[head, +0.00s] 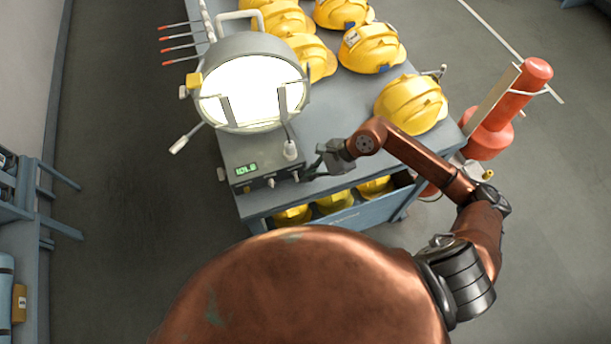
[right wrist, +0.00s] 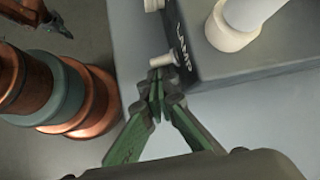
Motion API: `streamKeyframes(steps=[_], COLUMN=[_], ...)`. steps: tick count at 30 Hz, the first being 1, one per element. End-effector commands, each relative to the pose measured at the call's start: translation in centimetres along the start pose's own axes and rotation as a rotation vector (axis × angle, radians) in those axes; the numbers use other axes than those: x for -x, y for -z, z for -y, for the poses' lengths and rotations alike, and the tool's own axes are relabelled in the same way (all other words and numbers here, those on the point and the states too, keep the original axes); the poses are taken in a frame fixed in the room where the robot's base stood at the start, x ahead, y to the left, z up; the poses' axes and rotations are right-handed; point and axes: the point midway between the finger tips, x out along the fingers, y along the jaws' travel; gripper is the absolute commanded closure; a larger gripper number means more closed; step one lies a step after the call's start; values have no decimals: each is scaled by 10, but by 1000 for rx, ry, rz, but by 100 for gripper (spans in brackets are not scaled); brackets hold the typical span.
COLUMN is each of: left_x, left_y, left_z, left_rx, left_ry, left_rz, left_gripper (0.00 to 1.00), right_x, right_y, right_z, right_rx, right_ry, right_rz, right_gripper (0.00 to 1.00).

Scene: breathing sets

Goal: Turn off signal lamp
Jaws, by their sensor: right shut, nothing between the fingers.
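The signal lamp (head: 252,88) is a big round grey housing on the table, and its face glows bright white. Below it stands a grey control box (head: 258,174) with a green lit display. In the right wrist view the box (right wrist: 205,58) carries the label "LAMP", and a small pale toggle (right wrist: 162,61) sticks out beside that label. My right gripper (head: 312,171) is shut and empty at the box's right side. In the right wrist view its green fingertips (right wrist: 158,80) are right at the toggle; I cannot tell whether they touch it.
Several yellow helmets (head: 371,47) stand on the grey table (head: 330,112), with more on the shelf below. Red-tipped rods (head: 181,47) stick out at its left edge. A red post (head: 492,132) stands to the right. The floor (head: 130,185) at left is clear.

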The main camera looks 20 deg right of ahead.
Motion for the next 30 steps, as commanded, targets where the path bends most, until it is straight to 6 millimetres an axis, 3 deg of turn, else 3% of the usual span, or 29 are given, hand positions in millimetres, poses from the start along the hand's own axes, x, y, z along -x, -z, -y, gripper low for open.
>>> streamKeyframes(steps=[17,24,30], left_x=[-9,-22,-33], left_y=[-2,-6,-9], left_z=[-1,-2,-2], left_rx=[0,0,0], left_ry=[-1,-1,-2], left_rz=[2,6,10], left_gripper=[100,100,100], right_x=[3,4,6], right_y=[-2,-3,-5], right_z=[2,3,3], right_rx=[-87,-169,-164], right_ry=[-115,-226,-221], right_rz=[-1,-2,-1], right_gripper=[100,100,100])
